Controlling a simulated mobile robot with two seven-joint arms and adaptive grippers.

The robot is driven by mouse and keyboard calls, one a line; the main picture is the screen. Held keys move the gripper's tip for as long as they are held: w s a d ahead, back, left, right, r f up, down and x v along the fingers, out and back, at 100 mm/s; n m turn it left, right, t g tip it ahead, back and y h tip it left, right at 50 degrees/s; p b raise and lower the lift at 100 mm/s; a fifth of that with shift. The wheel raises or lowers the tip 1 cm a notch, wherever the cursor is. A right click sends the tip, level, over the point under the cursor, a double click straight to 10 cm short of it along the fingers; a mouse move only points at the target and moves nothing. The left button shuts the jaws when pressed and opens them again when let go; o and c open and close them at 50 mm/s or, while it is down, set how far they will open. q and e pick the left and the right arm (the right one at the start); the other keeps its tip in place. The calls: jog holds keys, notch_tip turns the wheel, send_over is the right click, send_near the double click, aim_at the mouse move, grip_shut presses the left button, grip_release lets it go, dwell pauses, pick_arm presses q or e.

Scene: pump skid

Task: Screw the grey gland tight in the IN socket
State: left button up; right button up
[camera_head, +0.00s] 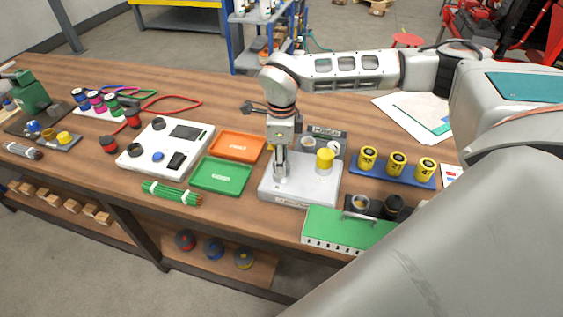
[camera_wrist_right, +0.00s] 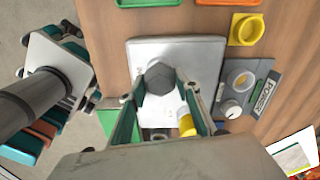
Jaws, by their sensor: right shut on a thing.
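My right gripper (camera_head: 281,174) points down over the left part of the pale grey box (camera_head: 301,197). In the right wrist view, its fingers (camera_wrist_right: 163,92) are shut on the grey hexagonal gland (camera_wrist_right: 160,76), one on each side. The gland stands on the box's top (camera_wrist_right: 206,58); the IN socket beneath it is hidden. In the head view the fingers hide most of the gland. A yellow cylindrical part (camera_head: 325,160) stands on the same box, right of the gripper. My left gripper is in neither view.
The power panel (camera_head: 328,133) stands behind the box. Green (camera_head: 221,189) and orange (camera_head: 238,135) trays lie to its left. A blue rack (camera_head: 383,173) with yellow cylinders is at its right; a green case (camera_head: 330,226) is in front. Bare table shows left of the green rods (camera_head: 172,193).

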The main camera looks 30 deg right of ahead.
jog(key=o, duration=1.2)
jog(key=shift+c, duration=0.2)
